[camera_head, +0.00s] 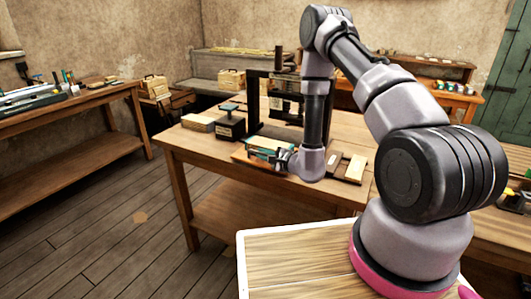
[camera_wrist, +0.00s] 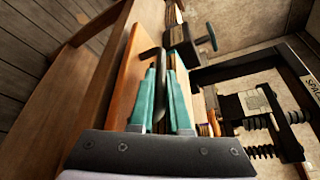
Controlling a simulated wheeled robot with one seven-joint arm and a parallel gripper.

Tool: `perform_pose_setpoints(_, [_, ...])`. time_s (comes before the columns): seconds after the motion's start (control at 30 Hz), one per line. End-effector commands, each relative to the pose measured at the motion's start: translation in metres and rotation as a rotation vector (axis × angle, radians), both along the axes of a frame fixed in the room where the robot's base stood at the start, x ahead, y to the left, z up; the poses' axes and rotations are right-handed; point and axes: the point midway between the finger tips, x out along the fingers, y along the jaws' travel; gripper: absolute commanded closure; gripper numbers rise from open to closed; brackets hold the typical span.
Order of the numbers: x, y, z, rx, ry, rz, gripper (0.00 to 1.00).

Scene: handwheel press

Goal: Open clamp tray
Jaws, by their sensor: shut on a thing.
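An orange-brown wooden tray (camera_head: 242,154) sits at the near edge of the middle workbench (camera_head: 190,150) in the head view. What I take to be the same tray shows as an orange panel (camera_wrist: 124,75) in the wrist view, with a dark bent handle (camera_wrist: 150,53) beside it. My gripper (camera_head: 262,153) is low over the bench edge at the tray. In the wrist view its teal fingers (camera_wrist: 164,68) are shut on the dark handle. The fingers and wrist hide part of the handle and tray.
A dark press frame (camera_head: 285,102) stands behind my gripper, with a dark clamp block (camera_head: 231,124) to its left. A wooden block (camera_head: 198,123) and light wooden pieces (camera_head: 355,167) lie on the bench.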

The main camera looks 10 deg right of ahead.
Motion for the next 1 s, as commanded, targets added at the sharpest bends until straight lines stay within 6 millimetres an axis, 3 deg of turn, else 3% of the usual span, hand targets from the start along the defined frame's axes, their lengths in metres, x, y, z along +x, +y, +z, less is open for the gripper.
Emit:
perform_pose_setpoints(0.27, [-0.001,-0.001,-0.001,-0.002,0.002,-0.003,1.00])
perform_pose_setpoints(0.3, [0.000,-0.002,-0.001,-0.002,0.002,-0.003,0.81])
perform_pose_setpoints(0.33, [0.000,-0.002,-0.001,-0.002,0.002,-0.003,0.73])
perform_pose_setpoints(0.73, [-0.005,-0.004,0.001,0.000,0.001,-0.002,0.73])
perform_pose_setpoints(1.0, [-0.045,-0.031,0.010,-0.001,0.006,-0.003,0.73])
